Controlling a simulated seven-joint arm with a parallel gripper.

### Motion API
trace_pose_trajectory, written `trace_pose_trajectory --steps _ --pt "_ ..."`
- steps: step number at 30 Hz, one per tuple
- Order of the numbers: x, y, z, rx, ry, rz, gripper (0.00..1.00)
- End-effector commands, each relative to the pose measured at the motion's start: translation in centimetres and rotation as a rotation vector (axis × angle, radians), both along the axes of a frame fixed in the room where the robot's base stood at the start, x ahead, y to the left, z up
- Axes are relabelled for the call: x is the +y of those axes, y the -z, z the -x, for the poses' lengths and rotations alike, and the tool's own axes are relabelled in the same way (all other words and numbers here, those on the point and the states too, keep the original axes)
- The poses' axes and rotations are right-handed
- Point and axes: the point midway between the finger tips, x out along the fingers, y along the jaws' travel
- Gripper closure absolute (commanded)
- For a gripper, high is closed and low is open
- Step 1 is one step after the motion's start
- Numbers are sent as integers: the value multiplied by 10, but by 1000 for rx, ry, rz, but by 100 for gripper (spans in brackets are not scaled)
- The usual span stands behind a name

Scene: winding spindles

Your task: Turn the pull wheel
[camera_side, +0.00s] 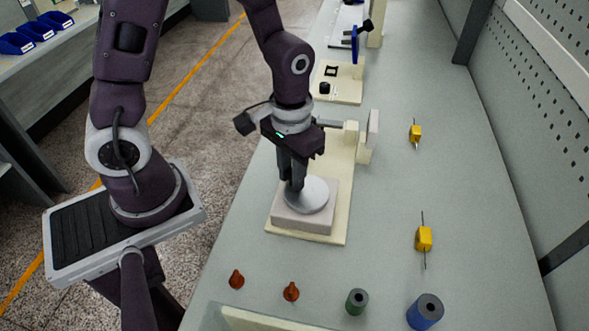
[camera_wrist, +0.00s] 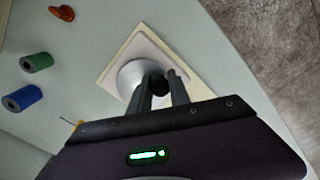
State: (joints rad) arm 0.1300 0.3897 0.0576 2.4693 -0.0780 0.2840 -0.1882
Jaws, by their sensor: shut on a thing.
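The pull wheel is a light grey disc (camera_side: 310,196) on a pale square block (camera_side: 290,219), which stands on a cream base plate (camera_side: 337,225). The disc also shows in the wrist view (camera_wrist: 130,76), partly hidden by my fingers. My gripper (camera_side: 296,186) points down over the left part of the disc in the side view. In the wrist view my gripper (camera_wrist: 160,80) has its two fingers on either side of a small black knob (camera_wrist: 158,85) on the disc, and is shut on it. The side view hides the knob behind the fingers.
Two orange-brown cones (camera_side: 236,279) (camera_side: 291,291), a green spool (camera_side: 357,301) and a blue spool (camera_side: 426,311) stand along the near bench. Two yellow blocks with thin rods (camera_side: 424,238) (camera_side: 415,133) lie on the right. A cream upright bracket (camera_side: 367,140) stands behind the wheel.

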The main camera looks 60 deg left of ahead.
Motion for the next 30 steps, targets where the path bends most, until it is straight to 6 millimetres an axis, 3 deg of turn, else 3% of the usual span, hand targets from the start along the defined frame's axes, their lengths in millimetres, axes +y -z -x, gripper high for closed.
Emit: trace_pose_trajectory --steps 15,30 --pt "-5 0 6 -1 -268 1 100" --pt "-6 0 7 -1 -301 1 100"
